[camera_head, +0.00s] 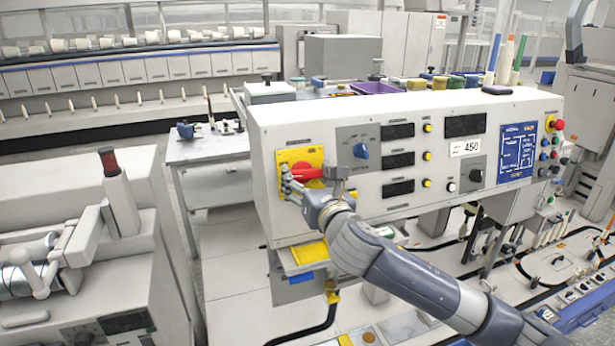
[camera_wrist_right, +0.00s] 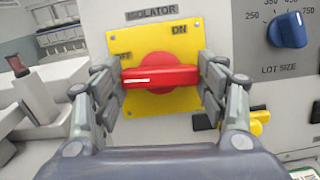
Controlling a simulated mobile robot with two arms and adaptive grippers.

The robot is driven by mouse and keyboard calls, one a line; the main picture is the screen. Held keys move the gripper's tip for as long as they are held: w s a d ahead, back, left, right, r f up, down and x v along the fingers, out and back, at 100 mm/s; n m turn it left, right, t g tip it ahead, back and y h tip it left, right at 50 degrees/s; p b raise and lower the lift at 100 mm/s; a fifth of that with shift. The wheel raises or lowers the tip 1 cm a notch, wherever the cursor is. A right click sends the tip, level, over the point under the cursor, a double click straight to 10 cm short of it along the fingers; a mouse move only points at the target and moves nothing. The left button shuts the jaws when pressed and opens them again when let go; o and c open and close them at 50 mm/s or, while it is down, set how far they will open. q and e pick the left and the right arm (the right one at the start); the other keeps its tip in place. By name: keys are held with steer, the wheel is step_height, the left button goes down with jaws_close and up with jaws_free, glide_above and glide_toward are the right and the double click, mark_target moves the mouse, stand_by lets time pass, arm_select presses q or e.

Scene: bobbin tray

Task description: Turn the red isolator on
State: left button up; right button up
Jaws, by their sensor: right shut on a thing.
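The red isolator handle (camera_head: 309,173) sits on a yellow plate (camera_head: 301,156) at the left end of the control panel's front. In the right wrist view the handle (camera_wrist_right: 158,77) lies about level across its round red hub. The plate there reads ON at the upper right; a partly hidden label is at the left. My right gripper (camera_head: 303,181) is shut on the handle, with one finger at each end of it. Its fingers cover parts of the plate's sides. I cannot make out my left gripper in either view.
A blue lot-size knob (camera_head: 361,151) is just right of the isolator. Displays, yellow buttons and a red emergency button (camera_head: 558,125) lie further right. A yellow tray (camera_head: 308,252) is below the panel. A machine with a dark red-topped post (camera_head: 119,190) stands at the left.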

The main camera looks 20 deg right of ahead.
steer(key=m+h+p, duration=0.1)
steer(key=m, duration=0.2)
steer(key=m+h+p, duration=0.1)
steer(key=m, duration=0.2)
steer(key=shift+a+r, duration=0.15)
steer(key=m+g+p, duration=0.1)
steer(key=m+p, duration=0.1)
steer(key=m, duration=0.2)
steer(key=shift+h, duration=0.4)
steer(key=m+g+h+p, duration=0.1)
steer(key=m+p, duration=0.2)
steer(key=m, duration=0.2)
steer(key=shift+r+m+p, duration=0.15)
steer(key=shift+m+p, duration=0.25)
steer(key=shift+m+g+p, duration=0.5)
steer(key=shift+m+p, duration=0.4)
steer(key=shift+m, duration=0.6)
steer(key=o, duration=1)
steer(key=shift+w, duration=0.1)
steer(key=shift+o, duration=0.2)
steer(key=v, duration=1.2)
